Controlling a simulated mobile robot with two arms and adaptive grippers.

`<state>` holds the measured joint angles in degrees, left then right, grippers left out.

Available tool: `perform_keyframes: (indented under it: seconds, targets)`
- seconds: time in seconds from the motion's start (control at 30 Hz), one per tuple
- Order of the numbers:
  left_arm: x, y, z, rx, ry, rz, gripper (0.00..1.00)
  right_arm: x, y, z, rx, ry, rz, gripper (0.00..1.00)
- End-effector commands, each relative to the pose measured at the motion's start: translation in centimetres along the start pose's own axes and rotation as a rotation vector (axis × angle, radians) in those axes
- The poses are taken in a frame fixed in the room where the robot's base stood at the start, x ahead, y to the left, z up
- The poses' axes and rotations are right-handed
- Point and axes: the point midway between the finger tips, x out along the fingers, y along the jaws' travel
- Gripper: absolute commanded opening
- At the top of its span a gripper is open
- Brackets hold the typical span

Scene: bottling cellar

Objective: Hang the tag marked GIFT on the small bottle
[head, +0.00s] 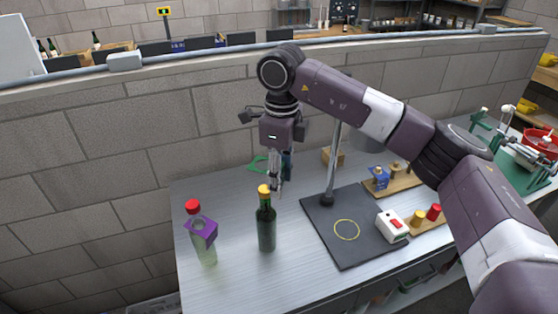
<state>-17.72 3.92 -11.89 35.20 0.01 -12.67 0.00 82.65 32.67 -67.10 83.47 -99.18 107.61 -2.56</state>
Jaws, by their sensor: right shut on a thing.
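My right gripper (277,187) points down above the table, close to the top of a dark green bottle (267,230) with a yellow cap. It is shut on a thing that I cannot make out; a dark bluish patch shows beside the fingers. A flat green piece with an opening (257,164) shows left of the fingers, near the table's back edge. A pale clear bottle (208,254) with a red cap stands at the left, with a purple tag (202,231) around its upper part. No lettering is readable. My left gripper is not in view.
A dark mat (345,255) with a yellow ring and a metal post lies right of the bottles. A white box with a red button (392,226) and wooden boards with small coloured pieces (424,217) stand further right. The table front near the bottles is clear.

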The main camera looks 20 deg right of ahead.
Motion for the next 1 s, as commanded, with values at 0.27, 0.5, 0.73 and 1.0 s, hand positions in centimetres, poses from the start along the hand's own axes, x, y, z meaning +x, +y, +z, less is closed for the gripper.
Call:
perform_keyframes:
  seconds: [0.27,0.5,0.73,1.0]
  targets:
    - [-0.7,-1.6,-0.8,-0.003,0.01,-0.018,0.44,-1.2,-1.0,0.8,0.234,0.006,0.007,0.32]
    - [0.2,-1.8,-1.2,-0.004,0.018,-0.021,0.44,0.2,-1.0,0.8,0.237,0.006,0.006,0.32]
    - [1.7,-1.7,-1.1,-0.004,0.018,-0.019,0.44,2.8,-0.9,0.8,0.236,0.007,0.006,0.32]
    - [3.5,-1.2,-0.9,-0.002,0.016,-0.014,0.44,5.8,-0.9,0.8,0.235,0.006,0.007,0.32]
